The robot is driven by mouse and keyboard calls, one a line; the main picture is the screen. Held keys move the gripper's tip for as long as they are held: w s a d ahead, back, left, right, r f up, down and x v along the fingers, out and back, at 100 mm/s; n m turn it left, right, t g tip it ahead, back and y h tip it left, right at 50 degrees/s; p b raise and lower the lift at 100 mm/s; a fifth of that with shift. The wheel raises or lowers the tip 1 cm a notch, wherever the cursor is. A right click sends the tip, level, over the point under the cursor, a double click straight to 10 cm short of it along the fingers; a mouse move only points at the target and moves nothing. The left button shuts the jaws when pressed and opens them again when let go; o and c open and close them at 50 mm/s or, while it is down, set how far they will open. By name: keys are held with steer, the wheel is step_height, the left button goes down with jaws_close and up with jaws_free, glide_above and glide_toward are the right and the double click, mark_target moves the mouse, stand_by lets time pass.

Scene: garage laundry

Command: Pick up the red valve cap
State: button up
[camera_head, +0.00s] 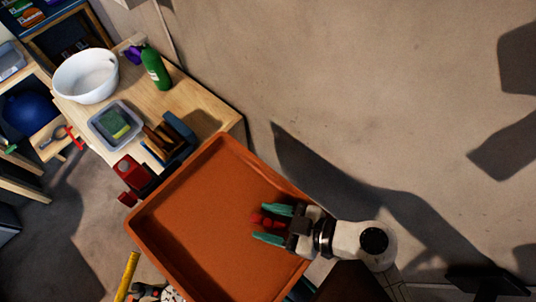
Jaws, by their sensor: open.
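The red valve cap (257,219) is a small red piece at the right side of the orange tray (190,225). My gripper (268,224) reaches in from the right, over the tray. Its two teal fingers are apart, and the red cap lies between them. I cannot tell whether the fingers touch it. Part of the cap is hidden by the gripper's dark body.
Left of the tray is a wooden bench (195,97) with a white basin (86,76), a green bottle (155,68) and a grey tub (99,132). A concrete wall (370,90) is behind.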

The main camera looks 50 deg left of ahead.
steer(key=shift+s+a+f, duration=0.2)
steer(key=shift+a, duration=0.1)
steer(key=c, duration=1)
